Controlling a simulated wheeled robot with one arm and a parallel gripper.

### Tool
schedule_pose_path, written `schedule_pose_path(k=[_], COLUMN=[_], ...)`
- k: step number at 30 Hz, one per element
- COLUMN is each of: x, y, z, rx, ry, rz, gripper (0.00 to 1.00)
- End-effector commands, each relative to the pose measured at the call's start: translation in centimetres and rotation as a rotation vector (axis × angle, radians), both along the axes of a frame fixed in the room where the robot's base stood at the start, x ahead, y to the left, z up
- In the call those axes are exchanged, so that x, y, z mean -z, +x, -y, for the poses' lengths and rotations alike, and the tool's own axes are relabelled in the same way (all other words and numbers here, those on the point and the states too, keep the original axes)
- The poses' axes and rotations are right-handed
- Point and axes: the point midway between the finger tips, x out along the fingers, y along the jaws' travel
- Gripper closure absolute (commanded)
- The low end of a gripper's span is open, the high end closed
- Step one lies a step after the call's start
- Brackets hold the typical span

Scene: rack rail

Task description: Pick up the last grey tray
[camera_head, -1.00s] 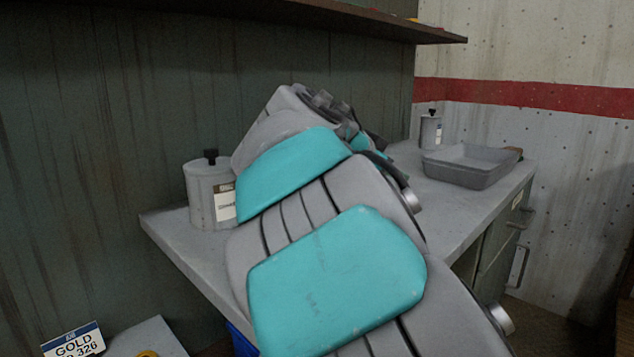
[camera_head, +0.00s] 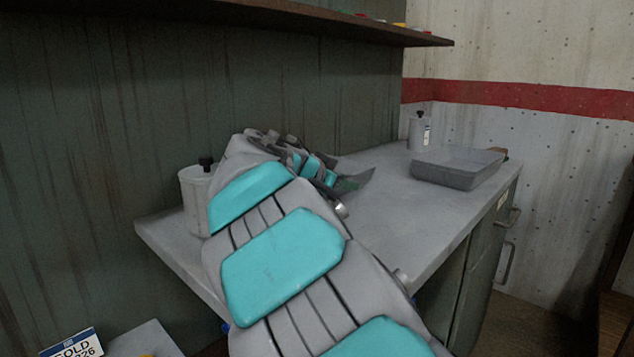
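A grey tray (camera_head: 457,168) with a shallow open top lies on the grey workbench (camera_head: 400,215), near its right end. My arm reaches up from the bottom of the view over the bench. My gripper (camera_head: 352,180) is at the arm's end, low over the bench top and left of the tray, with a clear gap between them. Its fingers are dark and small in the view, and I cannot tell how far apart they are.
A grey canister (camera_head: 195,196) stands behind my arm at the bench's left, partly hidden. Another canister (camera_head: 419,132) stands behind the tray. A dark shelf (camera_head: 330,22) hangs above. A small object (camera_head: 499,150) lies by the tray's far right corner. Bench between gripper and tray is clear.

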Motion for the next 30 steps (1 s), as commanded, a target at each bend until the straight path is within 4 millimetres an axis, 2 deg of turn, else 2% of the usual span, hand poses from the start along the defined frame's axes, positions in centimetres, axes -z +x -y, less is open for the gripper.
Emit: schedule_pose_path(k=[6, 15, 17, 30], x=[0.03, 0.04, 0.03, 0.03], y=[0.13, 0.13, 0.12, 0.12], z=[0.05, 0.03, 0.03, 0.03], rx=[-0.001, -0.001, -0.002, -0.002], ry=[0.0, 0.0, 0.0, 0.0], rz=[0.001, 0.001, 0.002, 0.002], gripper=[0.61, 0.95, 1.0, 1.0])
